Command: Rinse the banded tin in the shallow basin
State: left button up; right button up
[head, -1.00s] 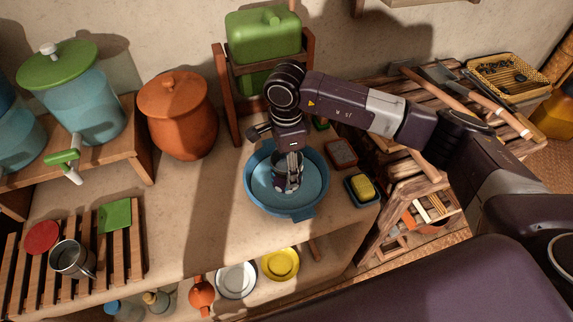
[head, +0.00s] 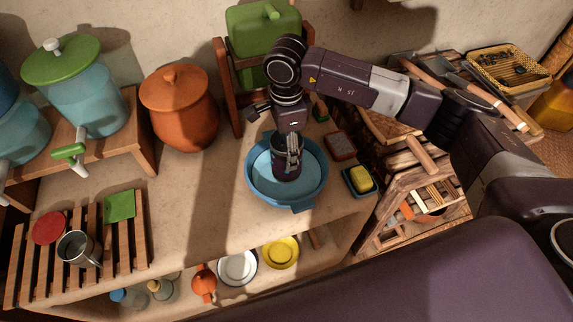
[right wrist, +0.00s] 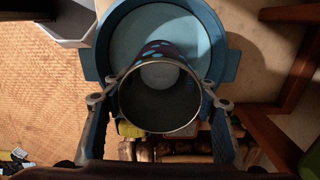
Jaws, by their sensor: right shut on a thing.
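My right gripper (head: 289,155) points down over the shallow blue basin (head: 251,188), shut on the tin (head: 287,170). The tin is dark, and its lower part is over or inside the basin; I cannot tell whether it touches the bottom. In the right wrist view, the tin (right wrist: 160,100) sits between the two fingers of the gripper (right wrist: 160,103), its open mouth towards the camera. Its side shows dark purple with light blue marks. The basin (right wrist: 215,40) lies behind it. My left gripper is not in view.
A yellow sponge (head: 361,180) in a blue dish and a brown block (head: 340,147) lie right of the basin. An orange lidded pot (head: 180,115) and a green canister (head: 262,40) stand behind. A slatted rack (head: 135,255) with a metal mug (head: 76,248) is at left.

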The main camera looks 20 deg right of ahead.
notch_tip(320, 180, up, 7)
jog(key=p, duration=0.3)
jog(key=shift+r, duration=0.2)
